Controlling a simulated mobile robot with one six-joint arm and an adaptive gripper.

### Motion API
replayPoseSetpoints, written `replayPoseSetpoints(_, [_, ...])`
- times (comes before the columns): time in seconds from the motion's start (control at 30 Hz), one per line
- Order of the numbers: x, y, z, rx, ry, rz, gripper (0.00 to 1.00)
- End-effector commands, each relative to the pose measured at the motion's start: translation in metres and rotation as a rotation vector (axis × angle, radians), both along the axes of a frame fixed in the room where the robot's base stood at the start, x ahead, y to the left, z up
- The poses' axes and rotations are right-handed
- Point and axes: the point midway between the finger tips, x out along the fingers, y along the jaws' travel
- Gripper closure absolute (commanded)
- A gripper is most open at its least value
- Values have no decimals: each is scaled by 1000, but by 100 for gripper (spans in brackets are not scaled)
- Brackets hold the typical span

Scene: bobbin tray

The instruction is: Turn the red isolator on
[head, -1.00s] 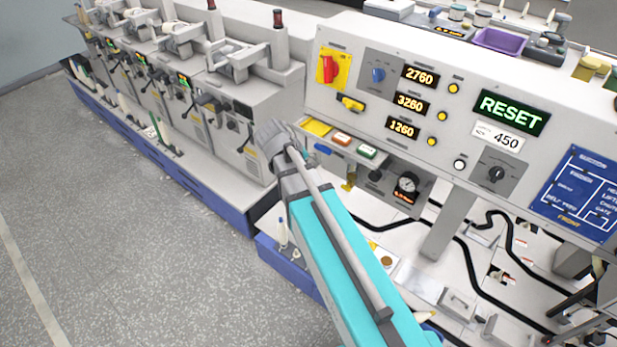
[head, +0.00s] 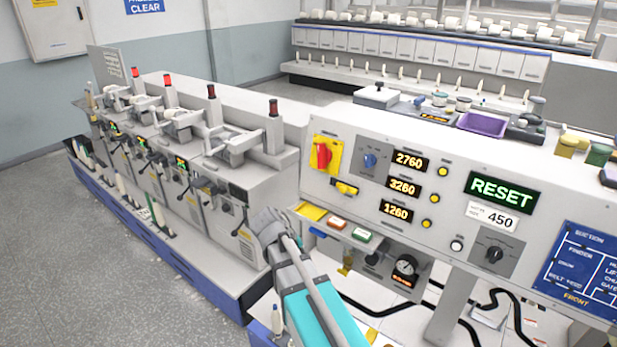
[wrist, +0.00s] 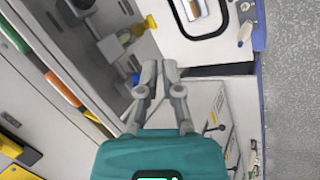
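The red isolator (head: 323,154) is a red rotary handle on a yellow plate, at the upper left of the sloped control panel in the head view. Its handle looks roughly upright. My gripper (head: 266,222) is below and left of it, clear of the panel face, touching nothing that I can see. In the wrist view my gripper (wrist: 160,68) has its two fingers close together with nothing held between them. The isolator does not show clearly in the wrist view.
The control panel (head: 400,235) also bears a blue knob (head: 369,160), amber number displays, a RESET display (head: 501,190) and a black selector (head: 494,254). Winding units (head: 225,165) stand left. Open floor lies at far left.

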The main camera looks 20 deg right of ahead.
Motion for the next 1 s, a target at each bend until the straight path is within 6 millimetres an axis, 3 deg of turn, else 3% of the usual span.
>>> replayPoseSetpoints(0.27, [55, -5, 62, -208, 3, 109, 100])
replayPoseSetpoints(0.5, [122, 0, 147, -507, 25, 251, 100])
replayPoseSetpoints(0.7, [168, 15, 210, -729, 52, 343, 100])
replayPoseSetpoints(0.83, [184, 24, 234, -820, 65, 377, 100])
replayPoseSetpoints(1.0, [191, 28, 244, -866, 74, 393, 100])
